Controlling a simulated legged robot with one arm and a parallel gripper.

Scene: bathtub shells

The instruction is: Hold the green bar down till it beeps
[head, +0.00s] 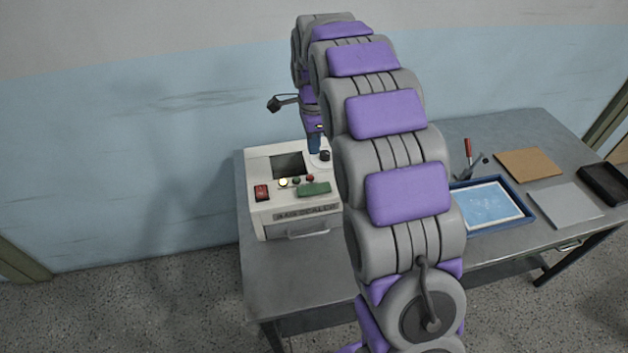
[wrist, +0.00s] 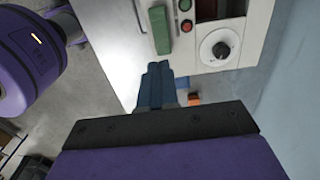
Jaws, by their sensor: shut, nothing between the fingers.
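The green bar (head: 315,189) lies on the front right of the top of a white bag sealer (head: 262,220). In the wrist view the green bar (wrist: 160,30) is near the top middle, on the white casing (wrist: 125,35). My gripper (head: 314,143) is behind the bar in the head view, near the sealer's back right, partly hidden by my arm. In the wrist view my gripper's blue fingers (wrist: 158,68) are closed together and empty. Their tips appear just below the bar's near end; I cannot tell the height gap.
The sealer has a black knob (head: 324,156), dark screen (head: 288,164), small buttons and a red switch (head: 261,192). A blue tray (head: 514,222), brown board (head: 528,163), grey sheet (head: 565,204) and black tray (head: 606,184) lie right. The wall is close behind.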

